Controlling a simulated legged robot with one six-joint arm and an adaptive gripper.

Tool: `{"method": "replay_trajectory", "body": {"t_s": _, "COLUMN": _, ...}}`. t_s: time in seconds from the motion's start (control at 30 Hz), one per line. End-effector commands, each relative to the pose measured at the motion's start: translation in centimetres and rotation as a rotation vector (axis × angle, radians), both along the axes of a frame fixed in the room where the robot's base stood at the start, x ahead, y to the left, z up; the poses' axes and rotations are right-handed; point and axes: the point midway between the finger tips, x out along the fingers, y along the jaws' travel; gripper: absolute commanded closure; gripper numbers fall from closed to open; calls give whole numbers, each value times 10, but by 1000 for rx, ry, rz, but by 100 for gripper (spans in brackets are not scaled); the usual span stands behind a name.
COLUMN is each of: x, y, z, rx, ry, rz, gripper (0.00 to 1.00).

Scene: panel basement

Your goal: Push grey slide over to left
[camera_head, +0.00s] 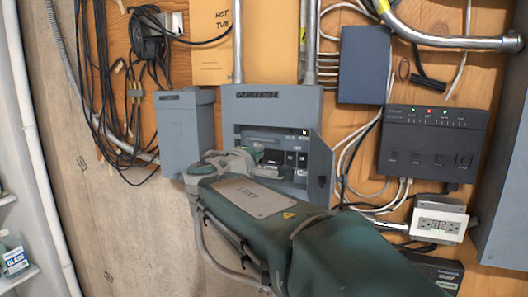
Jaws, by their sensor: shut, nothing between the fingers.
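The grey generator panel (272,103) is mounted on the wooden wall, with its small door (319,168) swung open to the right. Dark switches (297,159) show in a row inside the opening. I cannot pick out the grey slide with certainty; my arm and gripper cover the left and lower part of the opening. My gripper (257,153) is shut and empty, at the left part of the opening in front of the switches. I cannot tell whether it touches anything there.
A grey box (185,130) stands close left of the panel. The open door is close to the right of my gripper. A blue-grey box (363,64), a dark control unit (434,143) and a white outlet (438,222) are farther right. Black cables (100,90) hang at the left.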

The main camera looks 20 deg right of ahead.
Motion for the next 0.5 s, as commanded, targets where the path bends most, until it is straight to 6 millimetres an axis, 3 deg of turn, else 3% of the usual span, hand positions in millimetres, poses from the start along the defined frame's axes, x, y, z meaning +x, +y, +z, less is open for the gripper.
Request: {"method": "replay_trajectory", "body": {"t_s": 0.5, "x": -29, "y": 22, "z": 0, "rx": 0, "ry": 0, "rz": 2, "gripper": 100}}
